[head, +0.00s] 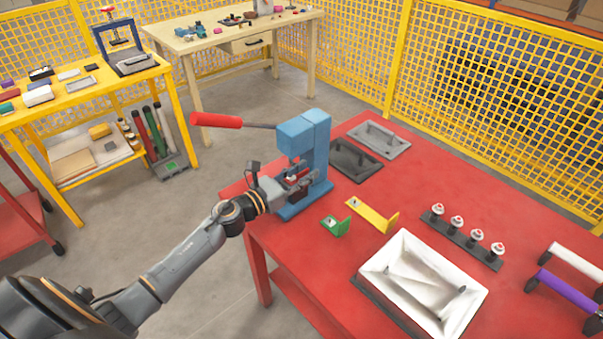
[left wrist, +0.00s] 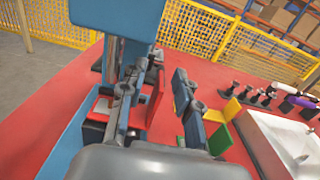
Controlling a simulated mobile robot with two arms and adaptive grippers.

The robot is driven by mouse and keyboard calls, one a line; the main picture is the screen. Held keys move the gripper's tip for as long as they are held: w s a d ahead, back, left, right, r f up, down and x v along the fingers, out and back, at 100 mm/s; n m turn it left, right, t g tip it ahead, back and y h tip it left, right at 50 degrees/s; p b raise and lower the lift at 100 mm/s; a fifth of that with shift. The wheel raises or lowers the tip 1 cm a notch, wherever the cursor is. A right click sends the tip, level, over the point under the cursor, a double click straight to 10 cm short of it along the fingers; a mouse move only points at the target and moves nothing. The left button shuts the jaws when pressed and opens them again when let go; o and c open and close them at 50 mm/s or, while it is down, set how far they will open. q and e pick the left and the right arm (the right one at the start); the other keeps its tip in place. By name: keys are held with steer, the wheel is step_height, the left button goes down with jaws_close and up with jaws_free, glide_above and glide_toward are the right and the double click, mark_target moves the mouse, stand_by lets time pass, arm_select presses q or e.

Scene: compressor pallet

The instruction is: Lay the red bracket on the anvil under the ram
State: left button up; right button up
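The blue press (head: 315,150) with a red lever (head: 217,120) stands at the left edge of the red table; its blue frame also shows in the left wrist view (left wrist: 75,140). The red bracket (left wrist: 156,97) is at the press under the ram, its upright part close beside the left-hand finger. Its flat part seems to lie over the anvil; finger and press hide much of it, so I cannot tell full contact. My left gripper (head: 303,181) is at the press mouth, its fingers spread apart in the left wrist view (left wrist: 160,92). My right gripper is not in view.
A green bracket (head: 336,226) and a yellow bracket (head: 372,216) lie right of the press. A white bin (head: 398,252), a rack of several red-topped pieces (head: 456,222), a black tray (head: 352,158) and a grey tray (head: 381,137) are on the table. Yellow mesh fencing stands behind.

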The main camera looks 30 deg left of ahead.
arm_select(q)
steer(key=v, duration=1.2)
steer(key=shift+a, duration=0.1)
